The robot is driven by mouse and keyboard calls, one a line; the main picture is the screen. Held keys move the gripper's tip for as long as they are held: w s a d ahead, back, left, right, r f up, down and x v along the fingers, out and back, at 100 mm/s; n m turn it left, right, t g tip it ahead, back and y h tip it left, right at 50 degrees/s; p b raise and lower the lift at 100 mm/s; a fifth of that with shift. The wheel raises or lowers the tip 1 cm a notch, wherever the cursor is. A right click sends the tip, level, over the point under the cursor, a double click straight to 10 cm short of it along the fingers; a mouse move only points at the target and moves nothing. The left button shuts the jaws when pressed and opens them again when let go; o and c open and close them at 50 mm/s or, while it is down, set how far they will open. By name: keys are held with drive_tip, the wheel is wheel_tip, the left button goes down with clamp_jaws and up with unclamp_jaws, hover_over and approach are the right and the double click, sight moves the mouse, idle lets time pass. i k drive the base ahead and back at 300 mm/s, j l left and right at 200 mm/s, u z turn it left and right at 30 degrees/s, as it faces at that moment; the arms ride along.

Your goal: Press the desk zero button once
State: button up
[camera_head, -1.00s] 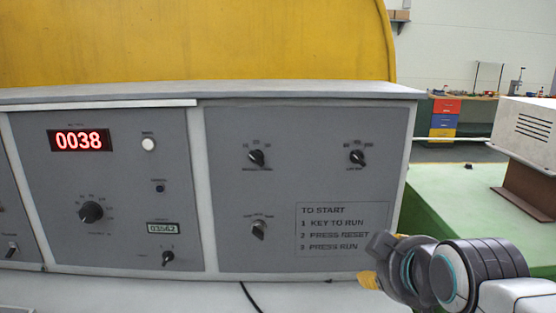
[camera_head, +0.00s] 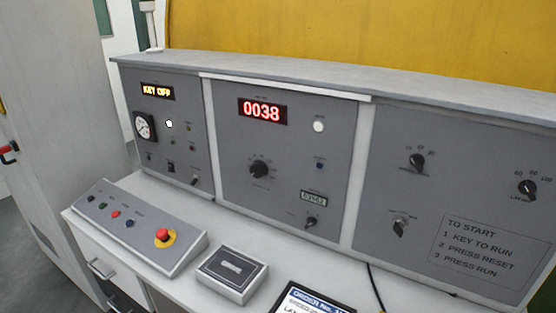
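The desk's middle panel (camera_head: 232,175) carries a red display (camera_head: 262,111) reading 0038. A round white button (camera_head: 319,127) is right of the display, and a small dark button (camera_head: 319,165) sits below it. Their labels are too small to read, so I cannot tell which is the zero button. A small counter window (camera_head: 313,198) and a dark knob (camera_head: 260,169) are lower on this panel. My gripper is out of view.
A sloped button box (camera_head: 140,228) with a red mushroom button (camera_head: 163,236), a small grey box (camera_head: 232,273) and an order screen (camera_head: 310,301) are on the desktop. A grey cabinet (camera_head: 60,120) stands left.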

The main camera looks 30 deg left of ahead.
sight(318, 126)
drive_tip(key=u, duration=1.3)
